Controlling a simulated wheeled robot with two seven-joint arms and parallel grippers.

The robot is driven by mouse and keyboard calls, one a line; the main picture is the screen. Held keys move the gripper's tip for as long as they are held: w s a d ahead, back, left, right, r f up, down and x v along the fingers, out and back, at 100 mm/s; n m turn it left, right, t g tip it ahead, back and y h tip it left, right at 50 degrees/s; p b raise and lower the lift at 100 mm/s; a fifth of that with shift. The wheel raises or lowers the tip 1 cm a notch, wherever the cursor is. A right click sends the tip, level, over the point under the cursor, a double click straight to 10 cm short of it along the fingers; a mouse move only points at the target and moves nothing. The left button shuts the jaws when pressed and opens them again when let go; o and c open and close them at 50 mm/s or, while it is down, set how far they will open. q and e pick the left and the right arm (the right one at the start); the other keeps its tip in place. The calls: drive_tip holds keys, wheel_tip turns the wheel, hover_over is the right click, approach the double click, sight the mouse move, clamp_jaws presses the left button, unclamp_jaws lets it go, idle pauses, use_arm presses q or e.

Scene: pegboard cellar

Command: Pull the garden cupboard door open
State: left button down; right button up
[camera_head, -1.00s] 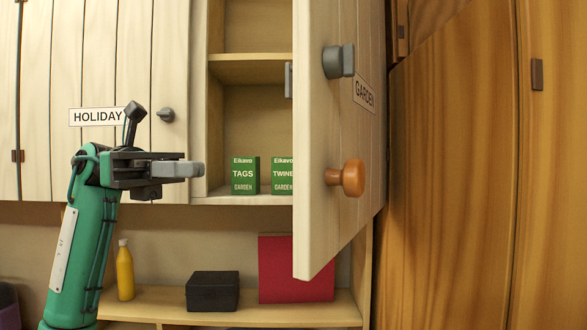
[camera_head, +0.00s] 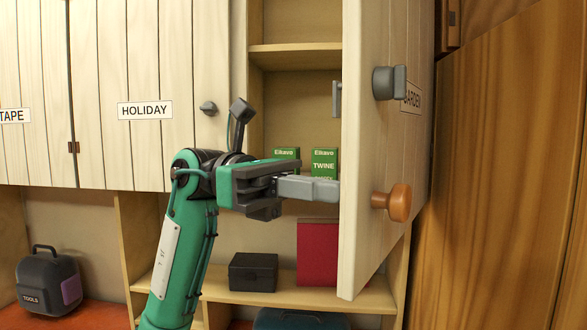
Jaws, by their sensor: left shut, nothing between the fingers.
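The garden cupboard door (camera_head: 376,150) stands open, swung out toward the right. Its label (camera_head: 411,97) is partly hidden behind a grey latch piece (camera_head: 388,83), and a round orange-brown knob (camera_head: 398,202) sits lower on its outer face. My left gripper (camera_head: 335,192) is shut and empty, its fingertips at the door's free edge on the inner side; I cannot tell whether they touch it. Inside the cupboard are a green TWINE box (camera_head: 324,163) and another green box (camera_head: 286,153), both partly hidden by my gripper. My right gripper is not in view.
The shut HOLIDAY door (camera_head: 150,75) with a grey knob (camera_head: 208,108) is to the left. Below are a black box (camera_head: 253,272), a red item (camera_head: 318,250) and a tools case (camera_head: 48,281). A wooden panel (camera_head: 500,180) stands close on the right.

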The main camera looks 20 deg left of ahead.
use_arm(q)
drive_tip(key=shift+w+d, duration=0.15)
drive_tip(key=shift+d, duration=0.05)
drive_tip(key=s+d+n+t, duration=0.1)
drive_tip(key=s+d+t, duration=0.1)
drive_tip(key=d, duration=1)
drive_tip(key=shift+n+t, duration=0.3)
drive_tip(key=shift+b, duration=0.3)
